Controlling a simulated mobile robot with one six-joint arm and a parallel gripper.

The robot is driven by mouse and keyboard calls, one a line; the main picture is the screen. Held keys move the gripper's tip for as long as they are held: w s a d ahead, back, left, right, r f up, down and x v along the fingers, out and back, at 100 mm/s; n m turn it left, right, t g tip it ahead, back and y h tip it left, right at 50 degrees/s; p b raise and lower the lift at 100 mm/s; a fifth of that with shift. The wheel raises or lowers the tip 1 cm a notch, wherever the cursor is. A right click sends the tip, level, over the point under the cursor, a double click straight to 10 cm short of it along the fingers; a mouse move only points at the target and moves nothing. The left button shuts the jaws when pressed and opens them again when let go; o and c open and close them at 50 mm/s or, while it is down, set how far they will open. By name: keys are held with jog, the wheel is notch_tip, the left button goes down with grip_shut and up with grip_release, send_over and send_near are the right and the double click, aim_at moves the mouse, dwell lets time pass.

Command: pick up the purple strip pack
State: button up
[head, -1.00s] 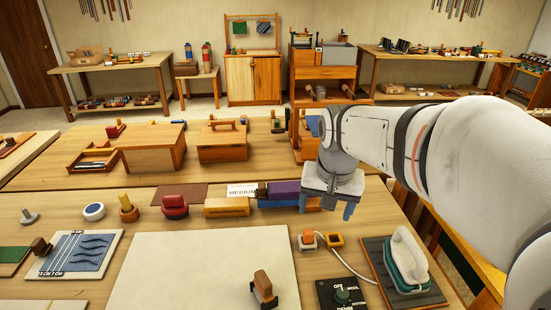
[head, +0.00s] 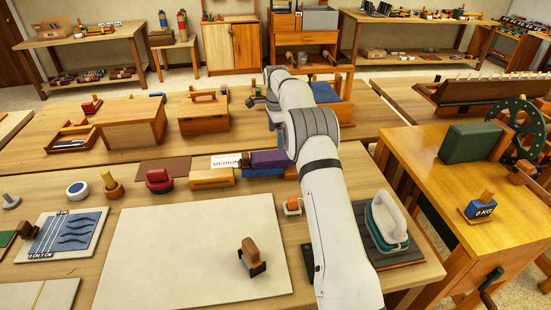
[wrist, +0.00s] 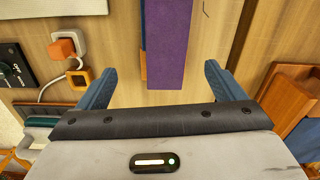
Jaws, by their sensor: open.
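The purple strip pack (head: 268,160) lies on the bench, on top of a blue-grey pack (head: 262,172), just left of my arm. In the wrist view the purple strip pack (wrist: 168,45) runs down from the top edge and ends between the fingertips of my gripper (wrist: 158,72). The two blue fingers are wide apart, one on each side of it, with gaps on both sides. Nothing is held. The height of the fingers over the pack is hard to tell. In the head view my arm hides part of this area.
A yellow pack (head: 212,179) lies left of the purple one. An orange plug block (wrist: 66,47) and a control box (wrist: 14,70) are at the left in the wrist view. A wooden holder (wrist: 297,105) is at the right. An iron (head: 390,220) stands right of my arm.

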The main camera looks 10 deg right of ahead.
aim_at(276, 155)
jog(key=f, duration=0.1)
jog(key=w+f, duration=0.1)
jog(key=f+m, duration=0.1)
jog(key=shift+w+f, duration=0.25)
jog(key=shift+f, duration=0.05)
notch_tip(276, 155, down, 8)
jog(key=shift+s+r+p, duration=0.1)
jog(key=shift+r+p, duration=0.1)
jog(key=shift+p, duration=0.7)
jog(key=shift+c, duration=0.3)
jog(key=c, duration=1.1)
